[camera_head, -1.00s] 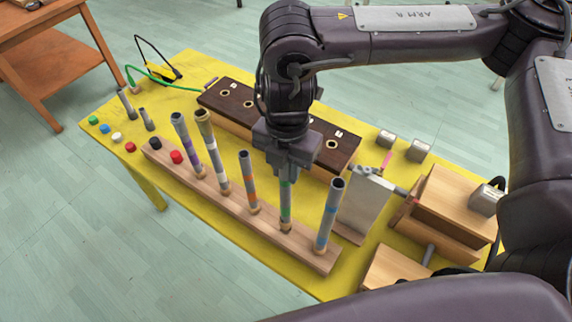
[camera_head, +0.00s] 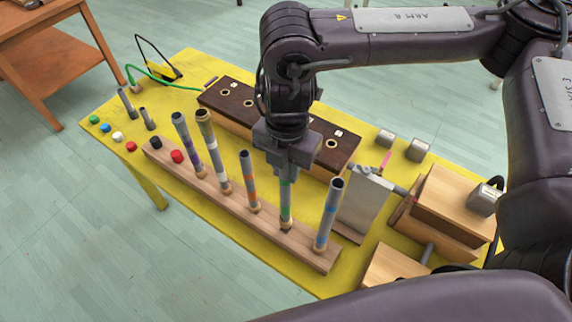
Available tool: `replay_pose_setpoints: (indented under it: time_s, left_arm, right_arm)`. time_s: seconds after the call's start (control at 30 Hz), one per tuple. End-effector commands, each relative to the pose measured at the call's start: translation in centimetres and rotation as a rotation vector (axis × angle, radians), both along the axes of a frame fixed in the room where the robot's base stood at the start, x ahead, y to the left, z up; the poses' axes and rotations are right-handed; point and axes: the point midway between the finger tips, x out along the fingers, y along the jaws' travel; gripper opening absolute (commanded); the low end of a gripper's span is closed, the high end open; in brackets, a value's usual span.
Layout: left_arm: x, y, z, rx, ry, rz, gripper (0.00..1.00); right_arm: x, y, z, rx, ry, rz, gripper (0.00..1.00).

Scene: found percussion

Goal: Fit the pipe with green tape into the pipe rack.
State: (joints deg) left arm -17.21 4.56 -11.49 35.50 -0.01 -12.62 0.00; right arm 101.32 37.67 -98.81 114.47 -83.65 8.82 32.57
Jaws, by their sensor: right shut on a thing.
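The pipe with green tape (camera_head: 286,205) stands upright on the wooden pipe rack (camera_head: 190,185), between the pipe with orange tape and the pipe with blue tape. Its lower end meets the rack at a peg; I cannot tell how deeply it is seated. My right gripper (camera_head: 287,172) is shut on its upper part from above, and the fingers hide the pipe's top. Other pipes stand on the rack: purple tape (camera_head: 187,145), white tape (camera_head: 213,152), orange tape (camera_head: 250,182) and blue tape (camera_head: 328,215). My left gripper is out of view.
The rack lies along the near side of a yellow table (camera_head: 100,140). A dark box with round holes (camera_head: 228,100) lies behind it. A grey metal plate (camera_head: 364,203) and wooden blocks (camera_head: 445,205) stand at right. Coloured caps and two short tubes are at left.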

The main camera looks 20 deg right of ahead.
Motion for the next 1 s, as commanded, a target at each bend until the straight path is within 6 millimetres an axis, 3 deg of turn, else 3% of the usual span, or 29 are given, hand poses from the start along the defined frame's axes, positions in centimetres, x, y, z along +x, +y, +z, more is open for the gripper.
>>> replay_pose_setpoints:
  time_s: [1.0]
  left_arm:
    - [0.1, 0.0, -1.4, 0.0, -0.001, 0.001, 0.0]
  right_arm:
    - [0.0, 0.0, -2.2, 0.001, 0.001, 0.0, 0.0]
